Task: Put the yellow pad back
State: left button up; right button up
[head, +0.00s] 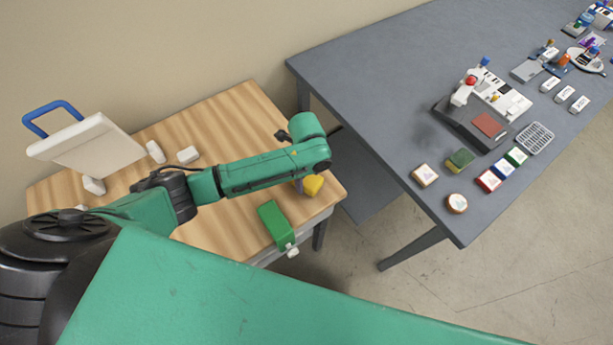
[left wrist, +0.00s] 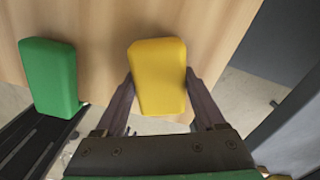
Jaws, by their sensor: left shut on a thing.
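The yellow pad (head: 314,185) is at the right edge of the wooden table, partly hidden by my left forearm in the head view. In the left wrist view the yellow pad (left wrist: 158,75) stands between the two fingers of my left gripper (left wrist: 160,98), which is shut on it. In the head view the left gripper (head: 304,184) is mostly hidden under the arm. I cannot tell whether the pad touches the table. My right gripper is not in view.
A green block (head: 272,222) lies beside the pad near the front edge; it also shows in the wrist view (left wrist: 48,75). A white board with a blue handle (head: 85,145) stands at the left. The grey table (head: 400,90) at right holds several small items.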

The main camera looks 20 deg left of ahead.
aim_at(307, 177)
pick_arm(q)
jog(key=shift+f, duration=0.15)
jog(key=shift+f, duration=0.15)
jog(key=o, duration=1.3)
notch_tip(307, 177, up, 12)
jog(key=shift+r+b, duration=0.2)
jog(key=shift+b, duration=0.3)
